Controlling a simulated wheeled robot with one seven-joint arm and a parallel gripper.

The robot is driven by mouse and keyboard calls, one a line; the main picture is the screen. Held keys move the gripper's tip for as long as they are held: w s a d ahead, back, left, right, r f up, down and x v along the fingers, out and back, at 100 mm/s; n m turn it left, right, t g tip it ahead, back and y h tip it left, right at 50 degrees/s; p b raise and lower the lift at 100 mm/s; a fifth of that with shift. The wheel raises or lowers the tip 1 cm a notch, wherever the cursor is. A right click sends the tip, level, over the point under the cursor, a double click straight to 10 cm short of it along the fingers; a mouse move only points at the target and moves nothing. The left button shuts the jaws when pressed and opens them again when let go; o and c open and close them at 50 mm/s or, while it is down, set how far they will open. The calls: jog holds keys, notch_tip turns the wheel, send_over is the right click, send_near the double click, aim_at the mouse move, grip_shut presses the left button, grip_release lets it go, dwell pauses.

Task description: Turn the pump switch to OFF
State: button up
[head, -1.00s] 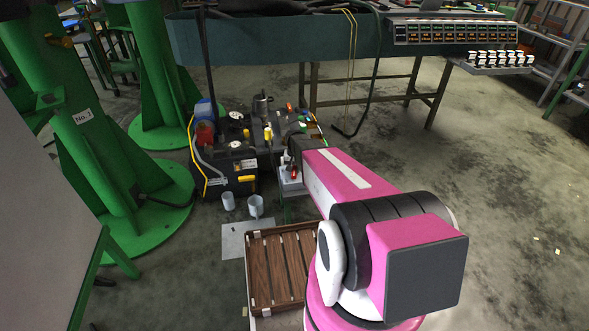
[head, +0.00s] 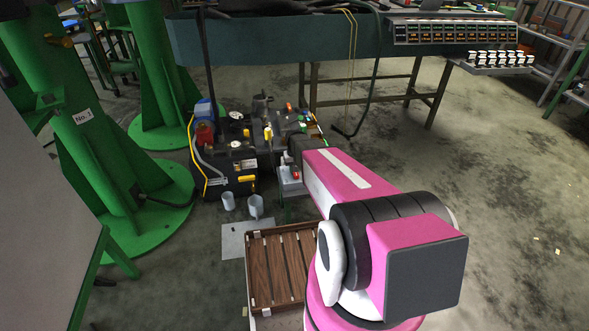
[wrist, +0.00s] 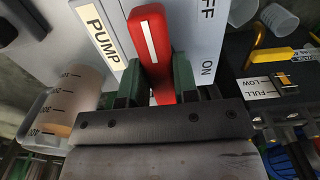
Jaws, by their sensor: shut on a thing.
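The pump switch (wrist: 151,45) is a red handle with a white line on a light grey panel (wrist: 185,40). The line runs up the wrist picture, tilted slightly left. The panel has a "PUMP" label (wrist: 101,38) on the left, a partly cut-off "OFF" marking (wrist: 208,9) at upper right and an "ON" marking (wrist: 208,67) at lower right. My gripper (wrist: 158,82) has its dark green fingers on both sides of the handle and is shut on it. In the head view the small grey switch box (head: 291,186) stands beyond my pink arm, which partly hides it; the fingertips are unclear there.
A black machine (head: 238,178) with hoses stands left of the switch box. Two grey cups (head: 255,206) are on the floor in front of it. A wooden slatted tray (head: 280,265) lies nearer. A beaker with orange contents (wrist: 75,100) sits left of my gripper.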

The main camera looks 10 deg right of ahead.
jog(key=o, duration=0.9)
notch_tip(320, 180, up, 11)
jog(key=shift+f, duration=0.1)
jog(key=s+r, duration=0.2)
jog(key=s, duration=0.5)
jog(key=s+r, duration=0.3)
jog(key=s, duration=0.4)
jog(key=s+r, duration=0.2)
jog(key=s, duration=0.5)
jog(key=shift+s+a+r, duration=0.15)
jog(key=shift+a+r, duration=0.25)
